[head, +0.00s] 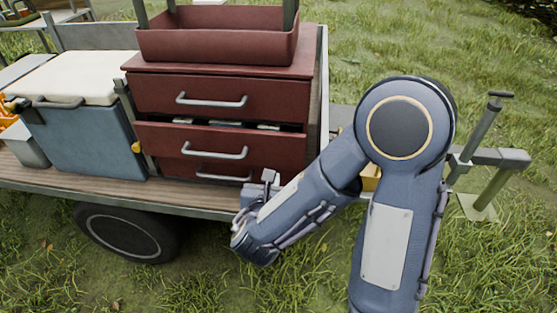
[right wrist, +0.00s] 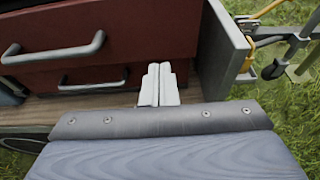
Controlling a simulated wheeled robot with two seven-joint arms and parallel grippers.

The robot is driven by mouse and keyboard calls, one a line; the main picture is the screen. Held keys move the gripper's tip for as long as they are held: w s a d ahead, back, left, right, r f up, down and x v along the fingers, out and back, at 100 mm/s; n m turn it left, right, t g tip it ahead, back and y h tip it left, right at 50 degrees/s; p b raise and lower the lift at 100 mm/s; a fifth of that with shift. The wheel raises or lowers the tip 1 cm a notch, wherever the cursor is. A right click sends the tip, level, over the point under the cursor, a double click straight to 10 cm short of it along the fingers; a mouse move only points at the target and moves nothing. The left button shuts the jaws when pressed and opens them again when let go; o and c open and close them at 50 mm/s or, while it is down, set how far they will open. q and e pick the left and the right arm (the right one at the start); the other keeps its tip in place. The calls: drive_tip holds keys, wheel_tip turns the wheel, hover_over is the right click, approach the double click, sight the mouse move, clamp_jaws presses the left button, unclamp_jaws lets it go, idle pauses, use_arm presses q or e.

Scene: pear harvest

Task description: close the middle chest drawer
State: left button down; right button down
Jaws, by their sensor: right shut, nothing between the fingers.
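The dark red chest (head: 222,70) stands on a wagon bed. Its middle drawer (head: 165,140) is pulled partly out, with pale items showing in the gap above its front. Its silver handle (head: 215,153) also shows in the right wrist view (right wrist: 52,53). The top drawer (head: 152,95) looks shut. The bottom drawer's handle (head: 223,177) sits just below the middle drawer. My right gripper (head: 270,177) is shut and empty, low in front of the chest's right side. In the right wrist view the fingers (right wrist: 160,84) are right of the bottom handle; I cannot tell whether they touch the drawer front.
A red tray (head: 218,46) sits on top of the chest. A blue cooler with a white lid (head: 82,80) stands left of it. The wagon's side rail (right wrist: 228,50) is close on the right. A wheel (head: 125,235) is below the bed. Open grass lies in front.

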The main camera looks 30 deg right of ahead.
sight(281, 149)
drive_tip(key=x, duration=0.6)
drive_tip(key=r+x, duration=0.1)
drive_tip(key=x, duration=0.2)
drive_tip(key=shift+w+d, duration=0.25)
drive_tip(key=x, duration=0.1)
drive_tip(key=b+x, duration=0.1)
drive_tip(key=x, duration=0.2)
drive_tip(key=shift+w+d+r+b, duration=0.15)
drive_tip(key=shift+w+r+b, duration=0.1)
drive_tip(key=shift+r+b, duration=0.15)
drive_tip(key=shift+w+d+r, duration=0.1)
drive_tip(key=shift+w+d, duration=0.05)
drive_tip(key=shift+w, duration=0.1)
drive_tip(key=shift+r, duration=0.2)
